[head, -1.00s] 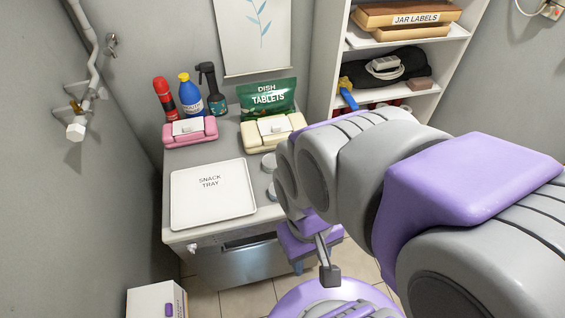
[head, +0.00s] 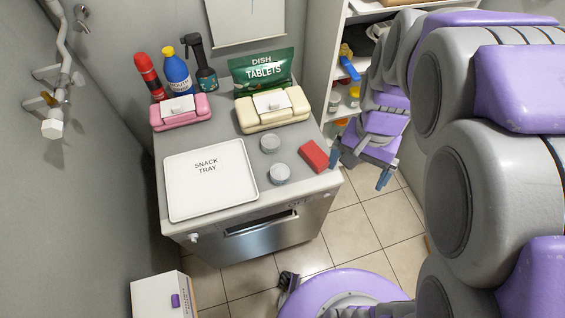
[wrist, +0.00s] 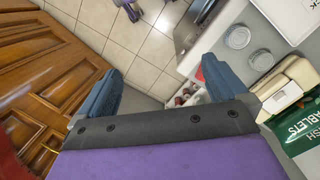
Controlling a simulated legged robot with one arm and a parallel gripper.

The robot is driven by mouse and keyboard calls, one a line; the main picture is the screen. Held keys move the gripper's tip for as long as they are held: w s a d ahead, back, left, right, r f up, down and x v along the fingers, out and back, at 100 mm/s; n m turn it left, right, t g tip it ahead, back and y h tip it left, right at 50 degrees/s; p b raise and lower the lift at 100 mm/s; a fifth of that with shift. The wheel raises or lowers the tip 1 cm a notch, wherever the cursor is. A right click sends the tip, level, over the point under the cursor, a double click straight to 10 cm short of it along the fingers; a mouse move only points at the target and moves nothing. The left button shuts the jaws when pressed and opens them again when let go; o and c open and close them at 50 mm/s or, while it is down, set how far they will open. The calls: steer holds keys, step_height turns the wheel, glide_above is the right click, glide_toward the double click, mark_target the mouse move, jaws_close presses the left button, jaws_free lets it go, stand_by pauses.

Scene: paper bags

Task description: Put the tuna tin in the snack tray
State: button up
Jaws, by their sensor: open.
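The white snack tray (head: 212,205) lies flat on the left of the counter, labelled SNACK TRAY and empty. Two round grey-lidded tins (head: 270,143) (head: 280,174) stand right of it, apart from each other. They also show in the wrist view (wrist: 237,37) (wrist: 262,60). No label on them is readable, so I cannot tell which is the tuna tin. My gripper (head: 362,167) is open and empty, beyond the counter's right edge. Its two blue fingers are spread in the wrist view (wrist: 160,85).
A red box (head: 313,156) lies at the counter's right edge. Pink (head: 181,117) and cream (head: 272,120) containers, a green dish tablets bag (head: 263,68) and several bottles (head: 177,75) stand behind. A shelf unit (head: 333,50) stands at right. A wooden door (wrist: 45,70) shows in the wrist view.

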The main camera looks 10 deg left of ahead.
steer(key=w+a+f+m, duration=0.1)
steer(key=w+a+f, duration=0.4)
steer(key=w+a, duration=0.4)
steer(key=b, duration=0.1)
glide_above(280, 170)
steer(key=w+d, duration=0.1)
step_height(280, 170, down, 11)
steer(key=shift+m+y, duration=0.3)
steer(key=shift+m, duration=0.1)
steer(key=f, duration=0.2)
steer(key=f+b, duration=0.1)
steer(key=f, duration=0.1)
steer(key=a+f, duration=0.1)
steer(key=f, duration=0.1)
steer(key=shift+s+a+f+b, duration=0.1)
steer(key=shift+s+f+b, duration=0.2)
steer(key=shift+f+b, duration=0.1)
steer(key=f, duration=0.1)
steer(key=f+b, duration=0.1)
steer(key=f, duration=0.2)
steer(key=shift+s+d+f, duration=0.25)
steer(key=shift+s+d, duration=0.05)
steer(key=shift+d, duration=0.1)
steer(key=shift+a+f, duration=0.2)
steer(key=shift+f, duration=0.15)
steer(key=shift+a, duration=0.1)
steer(key=shift+c, duration=0.4)
